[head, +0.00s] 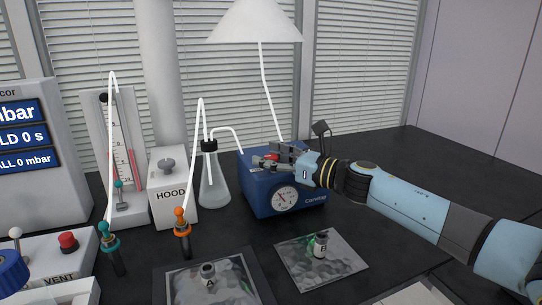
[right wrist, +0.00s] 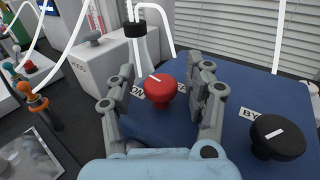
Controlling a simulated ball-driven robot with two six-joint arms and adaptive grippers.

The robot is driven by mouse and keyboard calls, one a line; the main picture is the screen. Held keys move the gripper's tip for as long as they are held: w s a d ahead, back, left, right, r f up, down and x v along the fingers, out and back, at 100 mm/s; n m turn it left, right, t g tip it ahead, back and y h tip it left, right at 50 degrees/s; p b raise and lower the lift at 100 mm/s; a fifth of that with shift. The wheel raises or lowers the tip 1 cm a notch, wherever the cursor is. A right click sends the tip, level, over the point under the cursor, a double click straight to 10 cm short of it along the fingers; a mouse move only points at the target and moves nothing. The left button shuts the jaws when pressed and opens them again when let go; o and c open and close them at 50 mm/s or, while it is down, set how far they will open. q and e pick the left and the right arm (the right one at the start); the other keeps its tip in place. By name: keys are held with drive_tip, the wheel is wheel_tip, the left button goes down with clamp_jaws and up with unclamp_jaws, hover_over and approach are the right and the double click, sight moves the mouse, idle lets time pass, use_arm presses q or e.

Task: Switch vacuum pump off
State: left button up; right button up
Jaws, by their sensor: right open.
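The vacuum pump (head: 262,196) is a blue box with a round gauge on its front, standing on the dark bench in the head view. In the right wrist view its blue top (right wrist: 185,125) carries a red knob (right wrist: 160,88) with a white pointer line and a label partly hidden beside it. My right gripper (head: 268,160) is over the pump's top. In the right wrist view the open fingers (right wrist: 165,85) stand on either side of the red knob, with a gap on each side. My left gripper is not in view.
A black knob (right wrist: 278,137) sits right of the red one. A flask (head: 214,180) with tubing stands left of the pump, beside the HOOD box (head: 172,195).

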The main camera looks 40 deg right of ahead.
drive_tip(key=shift+c, duration=0.4)
clamp_jaws()
